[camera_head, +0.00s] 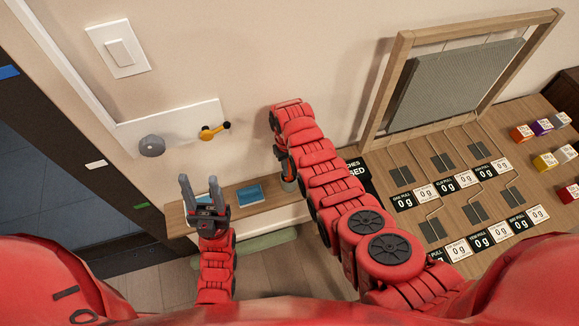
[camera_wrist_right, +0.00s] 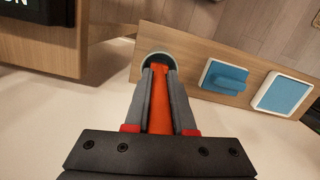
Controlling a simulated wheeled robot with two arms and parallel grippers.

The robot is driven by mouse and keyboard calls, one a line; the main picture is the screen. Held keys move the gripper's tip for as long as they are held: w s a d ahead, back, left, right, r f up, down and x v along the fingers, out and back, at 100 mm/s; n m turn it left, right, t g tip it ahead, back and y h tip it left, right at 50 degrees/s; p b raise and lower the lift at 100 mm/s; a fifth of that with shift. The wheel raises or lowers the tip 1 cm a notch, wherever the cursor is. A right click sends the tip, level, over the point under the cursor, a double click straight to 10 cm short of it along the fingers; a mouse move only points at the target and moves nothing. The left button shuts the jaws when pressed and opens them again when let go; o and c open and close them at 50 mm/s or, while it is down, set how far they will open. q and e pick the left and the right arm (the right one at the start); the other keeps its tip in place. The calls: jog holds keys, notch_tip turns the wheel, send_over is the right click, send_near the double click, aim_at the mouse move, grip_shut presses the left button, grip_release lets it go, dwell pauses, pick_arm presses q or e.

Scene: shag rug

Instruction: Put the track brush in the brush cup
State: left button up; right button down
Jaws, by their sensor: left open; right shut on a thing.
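The track brush has an orange handle (camera_wrist_right: 160,100), held between the fingers of my right gripper (camera_wrist_right: 160,75) in the right wrist view. The brush cup (camera_wrist_right: 147,57) is a round grey cup on the wooden shelf. The lower end of the brush overlaps the cup's opening; how deep it sits there I cannot tell. In the head view the orange handle (camera_head: 291,166) shows just above the cup (camera_head: 289,186), partly hidden by my right arm. My left gripper (camera_head: 201,182) is open and empty, pointing up over the shelf's left part.
The wooden shelf (camera_wrist_right: 205,52) also bears a white tray with a blue block (camera_wrist_right: 228,77) and another with a blue pad (camera_wrist_right: 285,93). A wall panel with a yellow lever (camera_head: 212,132) and grey knob (camera_head: 152,145) is behind. A table (camera_head: 440,205) with labels and coloured boxes stands right.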

jog(key=c, duration=0.8)
grip_release()
jog(key=shift+f, duration=0.1)
jog(key=shift+o, duration=0.2)
jog(key=shift+r, duration=0.2)
jog(key=shift+w+r, duration=0.1)
jog(key=shift+r, duration=0.1)
jog(key=r, duration=0.2)
jog(key=r+b, duration=0.1)
jog(key=r, duration=0.1)
jog(key=r+b, duration=0.1)
jog(key=r, duration=0.1)
jog(key=shift+w+a, duration=0.2)
jog(key=shift+w, duration=0.05)
jog(key=shift+r, duration=0.5)
